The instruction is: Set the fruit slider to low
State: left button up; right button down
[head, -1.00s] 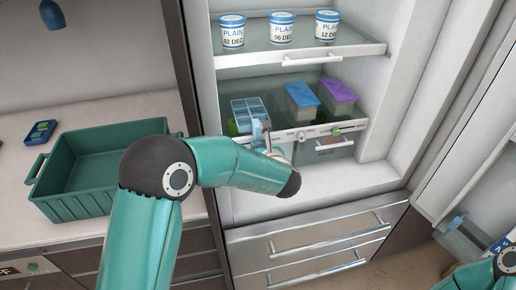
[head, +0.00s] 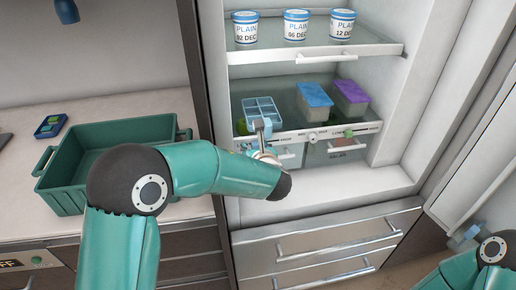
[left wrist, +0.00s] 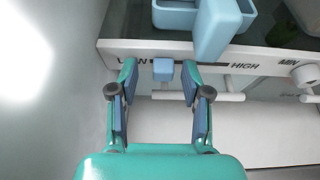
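In the left wrist view, a small light-blue slider knob (left wrist: 163,69) sits near the left end of a dark track on a white shelf front, with HIGH printed at the right; the left label is only partly legible. My left gripper (left wrist: 160,78) is open, one finger on each side of the knob, with gaps on both sides. A taller light-blue block (left wrist: 213,32) overhangs the track. In the head view my left gripper (head: 263,142) is at the shelf front, partly hidden by my arm. My right gripper is out of view; part of its arm shows lower right.
A white dial (head: 312,138) and a green slider (head: 348,133) are further right on the shelf front. A blue compartment tray (head: 262,108), blue-lidded box (head: 314,96) and purple-lidded box (head: 350,93) stand above. A green crate (head: 75,200) is on the left counter.

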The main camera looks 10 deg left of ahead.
pick_arm(q)
jog(key=shift+s+d+r, duration=0.1)
jog(key=shift+s+d, duration=0.05)
jog(key=v, duration=1.1)
jog(key=shift+s, duration=0.3)
jog(key=shift+d, duration=0.1)
